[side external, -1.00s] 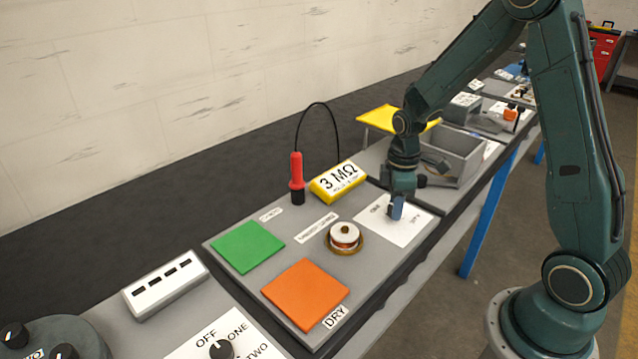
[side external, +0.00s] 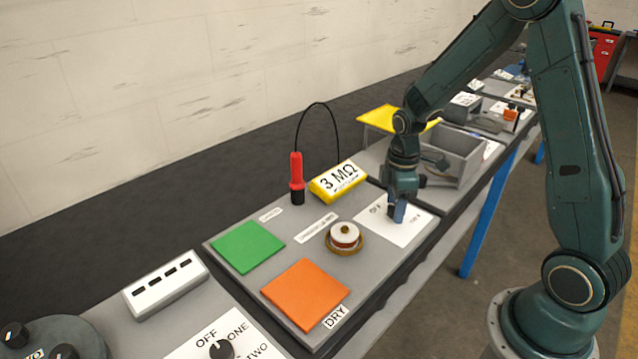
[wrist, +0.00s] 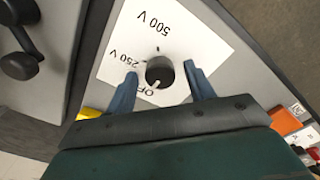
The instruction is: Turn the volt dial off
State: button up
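The volt dial is a small dark round knob (wrist: 160,71) on a white label plate (wrist: 190,38) marked OFF, 250 V and 500 V. In the wrist view its white pointer line faces the OFF label, at the bottom of the knob. My gripper (wrist: 161,73) is open, with one blue finger on each side of the knob and a visible gap on both sides. In the side external view my gripper (side external: 397,213) points down over the white plate (side external: 415,232) and hides the knob.
Left of the plate are a yellow 3 MΩ block (side external: 338,181), a red-handled probe (side external: 297,175), a coil (side external: 345,237), a green pad (side external: 247,247) and an orange pad (side external: 305,294). A grey open box (side external: 462,160) stands behind my gripper.

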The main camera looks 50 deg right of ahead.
jog(key=shift+r, duration=0.15)
notch_tip(320, 180, up, 14)
jog(key=shift+f, duration=0.2)
dwell(0.6)
jog(key=s+a+r+m+t, duration=0.2)
jog(key=s+a+r+m, duration=0.2)
jog(key=s, duration=0.5)
jog(key=s+a+r+m+t, duration=0.3)
jog(key=s+a+r+m, duration=0.1)
jog(key=s+a, duration=0.3)
jog(key=shift+s+m+t, duration=0.3)
jog(key=shift+s+m, duration=0.3)
jog(key=shift+s, duration=0.3)
